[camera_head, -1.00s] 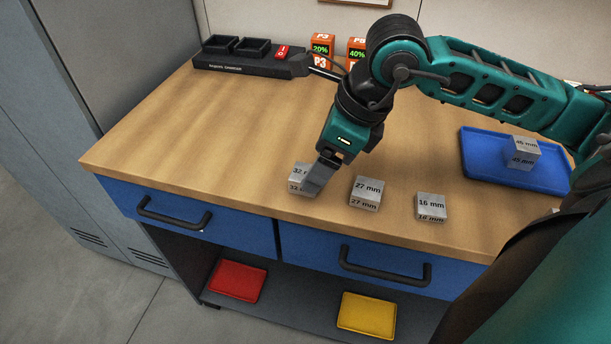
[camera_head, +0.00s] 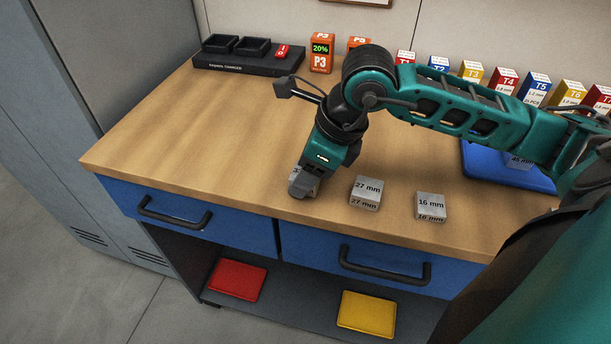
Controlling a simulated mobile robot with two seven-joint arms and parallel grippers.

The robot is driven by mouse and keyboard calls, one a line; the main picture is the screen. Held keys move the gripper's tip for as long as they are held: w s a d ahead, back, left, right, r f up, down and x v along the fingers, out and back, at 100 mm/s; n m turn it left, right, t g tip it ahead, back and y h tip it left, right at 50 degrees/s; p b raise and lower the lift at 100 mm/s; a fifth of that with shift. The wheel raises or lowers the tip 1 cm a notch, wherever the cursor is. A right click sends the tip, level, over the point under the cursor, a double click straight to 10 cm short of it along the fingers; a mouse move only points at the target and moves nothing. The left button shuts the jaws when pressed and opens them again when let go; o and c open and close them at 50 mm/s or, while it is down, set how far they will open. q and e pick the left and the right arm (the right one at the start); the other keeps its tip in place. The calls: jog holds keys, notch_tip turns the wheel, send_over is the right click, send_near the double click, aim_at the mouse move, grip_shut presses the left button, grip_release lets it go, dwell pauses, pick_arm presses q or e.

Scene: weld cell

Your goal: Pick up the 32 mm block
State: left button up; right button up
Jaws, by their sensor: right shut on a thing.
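The 32 mm block (camera_head: 294,174) is at the front left of the wooden bench, mostly hidden behind my right gripper; only a small part of its marked face shows. My right gripper (camera_head: 303,188) points down over it and is shut on it. I cannot tell whether the block is clear of the bench top. The 27 mm block (camera_head: 365,193) stands just to the right of the gripper, apart from it. My left gripper is not in view.
The 16 mm block (camera_head: 430,206) stands farther right on the wooden bench (camera_head: 200,135). A blue tray (camera_head: 480,172) with a 45 mm block (camera_head: 520,161) is partly behind my arm. A black charger (camera_head: 245,60) and small labelled boxes (camera_head: 321,52) line the back.

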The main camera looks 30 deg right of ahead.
jog(key=c, duration=0.4)
jog(key=shift+r, duration=0.1)
